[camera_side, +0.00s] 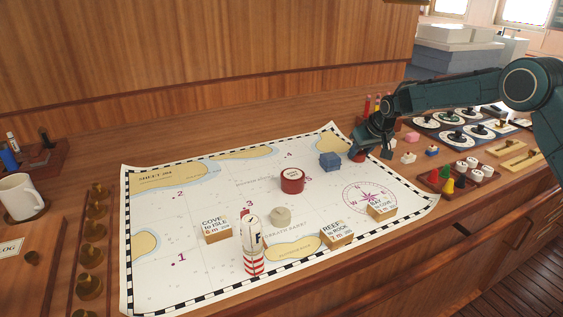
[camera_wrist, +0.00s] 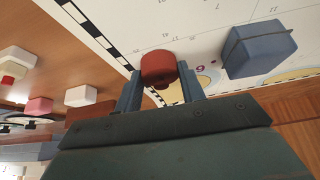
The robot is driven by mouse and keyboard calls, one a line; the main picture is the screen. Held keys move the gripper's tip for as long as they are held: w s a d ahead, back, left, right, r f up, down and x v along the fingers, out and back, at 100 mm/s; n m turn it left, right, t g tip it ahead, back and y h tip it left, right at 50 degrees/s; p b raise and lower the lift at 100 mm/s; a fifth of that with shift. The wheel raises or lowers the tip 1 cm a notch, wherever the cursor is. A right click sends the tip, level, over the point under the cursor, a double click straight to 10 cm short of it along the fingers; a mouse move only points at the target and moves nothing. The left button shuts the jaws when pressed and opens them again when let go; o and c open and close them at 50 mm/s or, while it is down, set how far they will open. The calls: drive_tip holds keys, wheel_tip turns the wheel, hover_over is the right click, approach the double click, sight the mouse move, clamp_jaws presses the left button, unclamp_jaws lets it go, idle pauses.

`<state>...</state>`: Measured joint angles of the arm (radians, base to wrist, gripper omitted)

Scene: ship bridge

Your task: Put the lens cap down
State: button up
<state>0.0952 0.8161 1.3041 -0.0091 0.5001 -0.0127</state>
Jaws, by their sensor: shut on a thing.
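My gripper (camera_wrist: 160,85) is shut on a small red round piece (camera_wrist: 158,67), which I take to be the lens cap; its two fingers press on either side. In the side view my gripper (camera_side: 366,154) is low at the chart's back right edge, and a bit of the red piece (camera_side: 358,156) shows beside the fingers. Whether the piece touches the chart or hangs just above it, I cannot tell. The chart (camera_side: 200,215) lies flat on the wooden desk.
A blue block (camera_side: 330,161) stands close left of my gripper. Trays of small pieces (camera_side: 458,180) lie to the right. The chart's left part is mostly clear.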

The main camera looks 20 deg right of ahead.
drive_tip(key=shift+f, duration=0.15)
drive_tip(key=o, duration=0.9)
drive_tip(key=shift+v, duration=6.15)
drive_tip(key=shift+a, duration=0.1)
